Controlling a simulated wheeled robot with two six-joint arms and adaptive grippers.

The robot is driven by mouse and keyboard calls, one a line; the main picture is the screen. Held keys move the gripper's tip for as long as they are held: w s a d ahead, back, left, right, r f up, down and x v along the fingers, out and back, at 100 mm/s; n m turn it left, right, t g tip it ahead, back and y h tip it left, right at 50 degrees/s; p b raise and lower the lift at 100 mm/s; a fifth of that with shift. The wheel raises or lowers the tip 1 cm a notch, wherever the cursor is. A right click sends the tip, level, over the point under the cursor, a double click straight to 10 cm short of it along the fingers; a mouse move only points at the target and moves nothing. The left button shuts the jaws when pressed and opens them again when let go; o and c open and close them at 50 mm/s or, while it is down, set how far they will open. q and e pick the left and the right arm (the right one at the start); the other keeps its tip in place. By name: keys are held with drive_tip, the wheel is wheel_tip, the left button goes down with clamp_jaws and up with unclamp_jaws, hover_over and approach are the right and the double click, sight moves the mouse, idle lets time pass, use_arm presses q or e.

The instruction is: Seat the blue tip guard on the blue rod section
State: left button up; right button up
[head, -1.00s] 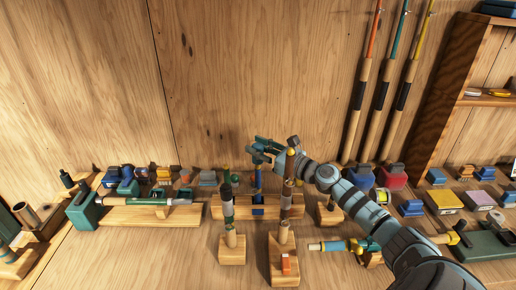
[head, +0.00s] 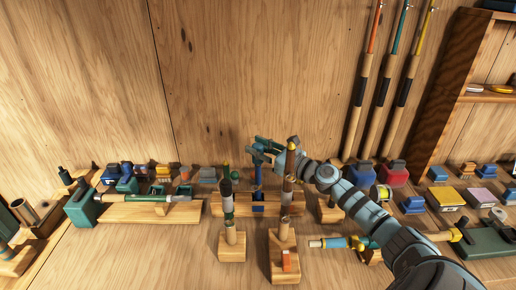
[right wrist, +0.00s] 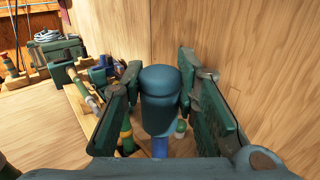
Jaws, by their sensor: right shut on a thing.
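The blue tip guard (right wrist: 160,98) is a dark blue, rounded cap. My right gripper (right wrist: 159,84) is shut on it, with a green finger at each side. The blue rod section (head: 258,179) stands upright in a wooden rack, directly below my right gripper (head: 261,153) in the head view. In the right wrist view the blue rod section (right wrist: 160,146) shows below the guard and in line with it. The guard hides the rod's top, so I cannot tell how far it is over it. My left gripper is out of view.
A green-and-grey rod (head: 227,203) and a brown rod (head: 289,185) stand upright close by on either side. Wooden blocks (head: 232,248) with sockets stand in front. Tackle boxes (head: 446,198) lie to the right.

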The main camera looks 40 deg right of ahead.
sight(262, 162)
drive_tip(key=shift+f+b, duration=1.75)
drive_tip(key=shift+f, duration=0.35)
drive_tip(key=o, duration=0.9)
drive_tip(key=shift+r, duration=0.1)
wheel_tip(262, 162, up, 10)
drive_tip(key=shift+f, duration=0.1)
